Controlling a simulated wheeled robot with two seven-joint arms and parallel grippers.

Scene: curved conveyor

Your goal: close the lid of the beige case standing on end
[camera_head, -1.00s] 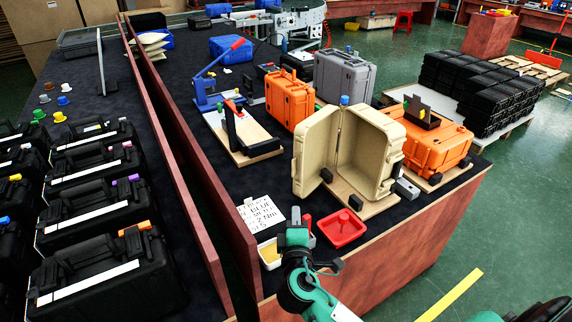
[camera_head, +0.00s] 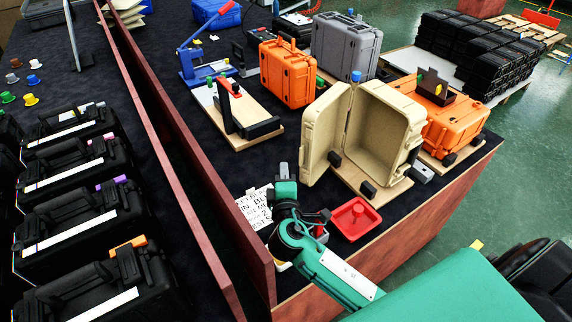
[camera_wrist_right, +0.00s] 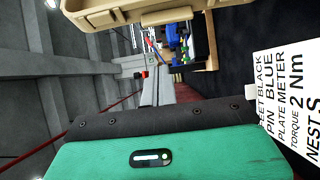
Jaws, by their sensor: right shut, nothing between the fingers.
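The beige case stands on end on a wooden board (camera_head: 345,172), open like a book. Its lid (camera_head: 321,138) is on the left, and its deeper body (camera_head: 388,128) is on the right, with the hollow facing me. A beige part of the case crosses the top of the right wrist view (camera_wrist_right: 130,14). My right gripper (camera_head: 283,170) is shut and empty, in front of and left of the lid, apart from it in the head view. Its fingers do not show clearly in the wrist view. My left gripper is out of view.
Black blocks (camera_head: 368,190) sit at the board's front. A red tray (camera_head: 356,218) lies right of my right arm, and a printed sheet (camera_head: 252,208) lies left of it. Orange (camera_head: 288,73) and grey (camera_head: 345,47) cases stand behind; another orange case (camera_head: 455,120) lies right.

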